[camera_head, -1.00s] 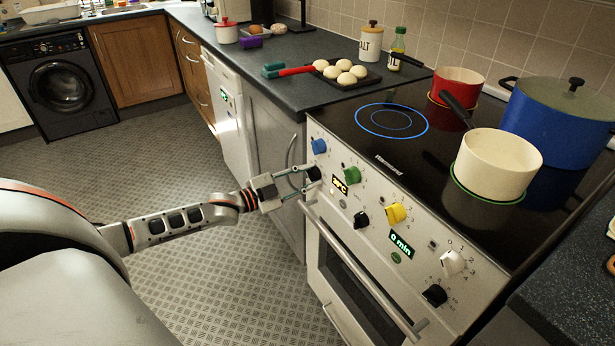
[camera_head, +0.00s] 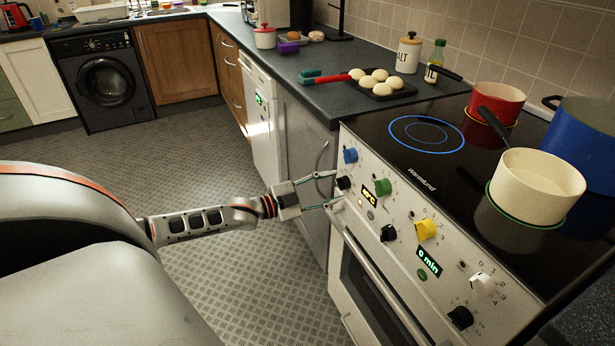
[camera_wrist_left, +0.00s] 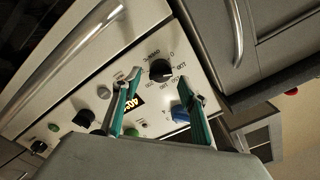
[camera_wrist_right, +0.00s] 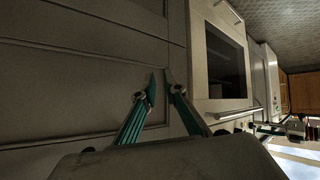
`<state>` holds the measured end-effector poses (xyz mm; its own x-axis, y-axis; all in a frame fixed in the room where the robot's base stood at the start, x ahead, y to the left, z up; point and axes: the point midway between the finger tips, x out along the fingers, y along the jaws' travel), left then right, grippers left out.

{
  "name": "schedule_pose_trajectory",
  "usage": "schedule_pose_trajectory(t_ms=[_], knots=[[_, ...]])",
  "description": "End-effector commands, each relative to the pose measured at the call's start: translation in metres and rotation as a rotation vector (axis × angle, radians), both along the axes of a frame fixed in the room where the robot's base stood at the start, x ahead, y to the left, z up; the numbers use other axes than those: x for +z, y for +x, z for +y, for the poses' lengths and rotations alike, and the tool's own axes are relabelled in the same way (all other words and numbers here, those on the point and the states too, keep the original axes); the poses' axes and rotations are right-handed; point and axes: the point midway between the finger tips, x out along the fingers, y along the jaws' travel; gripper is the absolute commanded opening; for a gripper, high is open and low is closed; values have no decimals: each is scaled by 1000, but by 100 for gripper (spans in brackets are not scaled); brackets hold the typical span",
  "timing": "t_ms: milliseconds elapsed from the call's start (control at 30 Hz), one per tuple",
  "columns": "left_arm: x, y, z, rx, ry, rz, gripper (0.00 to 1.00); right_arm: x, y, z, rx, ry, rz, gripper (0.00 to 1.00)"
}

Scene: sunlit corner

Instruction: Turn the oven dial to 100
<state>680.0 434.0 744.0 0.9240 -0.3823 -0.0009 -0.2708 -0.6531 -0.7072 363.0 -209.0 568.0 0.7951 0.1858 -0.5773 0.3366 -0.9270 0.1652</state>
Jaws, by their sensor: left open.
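The black oven dial (camera_head: 343,183) is at the left end of the oven's front panel, below the blue knob (camera_head: 350,155). A lit temperature display (camera_head: 369,194) sits just right of it. In the left wrist view the dial (camera_wrist_left: 160,70) shows a printed number scale around it; its exact setting is too small to read. My left gripper (camera_head: 337,188) is open, its two fingers apart on either side of the dial, with no grip on it. My right gripper (camera_wrist_right: 160,74) faces a grey cabinet front, its fingertips a narrow gap apart, with nothing between them.
Green (camera_head: 383,187), yellow (camera_head: 426,229) and more black and white knobs run along the panel. The oven handle (camera_head: 378,278) crosses below. Pots, including a cream one (camera_head: 535,185), stand on the hob. A tray of buns (camera_head: 382,88) lies on the counter. Floor at left is clear.

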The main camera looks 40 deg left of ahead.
Motion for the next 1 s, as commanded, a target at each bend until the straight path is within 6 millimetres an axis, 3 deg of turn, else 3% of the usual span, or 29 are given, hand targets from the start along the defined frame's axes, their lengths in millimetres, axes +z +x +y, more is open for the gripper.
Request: schedule_pose_trajectory(t_ms=[533,700,1000], knots=[[-2,-74,30,-1,0,4,43,0,0,0,-2,0,1,11],[0,-86,35,-1,-1,1,43,0,0,0,-2,0,1,11],[0,-90,37,-1,0,1,43,0,0,0,-2,0,1,11]])
